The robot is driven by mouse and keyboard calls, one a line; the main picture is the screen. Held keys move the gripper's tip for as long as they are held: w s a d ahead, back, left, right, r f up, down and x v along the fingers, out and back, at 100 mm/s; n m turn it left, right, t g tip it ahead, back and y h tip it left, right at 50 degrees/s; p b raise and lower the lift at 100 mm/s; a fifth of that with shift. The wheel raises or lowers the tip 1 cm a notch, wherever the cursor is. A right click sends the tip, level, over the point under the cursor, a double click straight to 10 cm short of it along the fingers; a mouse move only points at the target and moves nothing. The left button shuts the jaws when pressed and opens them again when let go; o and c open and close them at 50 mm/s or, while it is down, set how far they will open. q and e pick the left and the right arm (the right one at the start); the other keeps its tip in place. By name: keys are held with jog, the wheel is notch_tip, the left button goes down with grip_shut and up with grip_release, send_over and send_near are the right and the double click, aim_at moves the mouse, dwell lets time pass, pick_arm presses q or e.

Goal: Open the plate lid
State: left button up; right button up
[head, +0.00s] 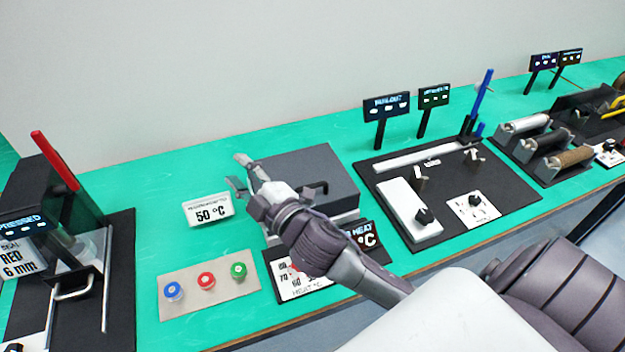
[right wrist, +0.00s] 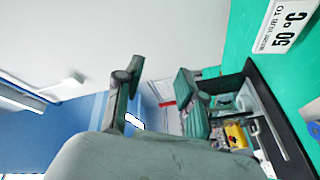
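The plate lid (head: 325,163) is a dark grey slab lying flat and closed on the heating plate unit in the head view. Its black handle (head: 318,188) shows near the front edge, just right of my gripper. My right gripper (head: 237,172) is at the left side of the lid and points left, its fingers spread and empty. In the right wrist view the two fingers (right wrist: 158,88) are also apart with nothing between them. My right arm hides part of the unit's front and its temperature panel (head: 296,282). My left gripper is not in view.
A 50 °C sign (head: 208,209) stands left of the unit. A pad with blue, red and green buttons (head: 206,281) lies in front of it. A black press station (head: 75,250) is at the left, and a black board with a white block (head: 410,208) is at the right.

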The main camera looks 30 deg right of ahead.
jog(key=s+a+r+n+g+y, duration=0.2)
jog(key=a+r+n+g+y, duration=0.2)
jog(key=a+r+n+y, duration=0.5)
jog(key=s+a+r+n+g+y, duration=0.25)
jog(key=n+y, duration=0.45)
jog(key=n, duration=0.6)
jog(key=n+g+h, duration=1)
jog(key=n+h, duration=0.6)
jog(key=h, duration=0.4)
send_near(313, 184)
jog(key=f+p, duration=0.1)
jog(key=f, duration=0.1)
jog(key=f+p, duration=0.1)
jog(key=f, duration=0.2)
jog(key=w+f+p, duration=0.1)
jog(key=f+p, duration=0.1)
jog(key=f, duration=0.1)
jog(key=shift+w+d+f, duration=0.1)
jog(key=shift+d+f, duration=0.05)
jog(key=shift+d, duration=0.15)
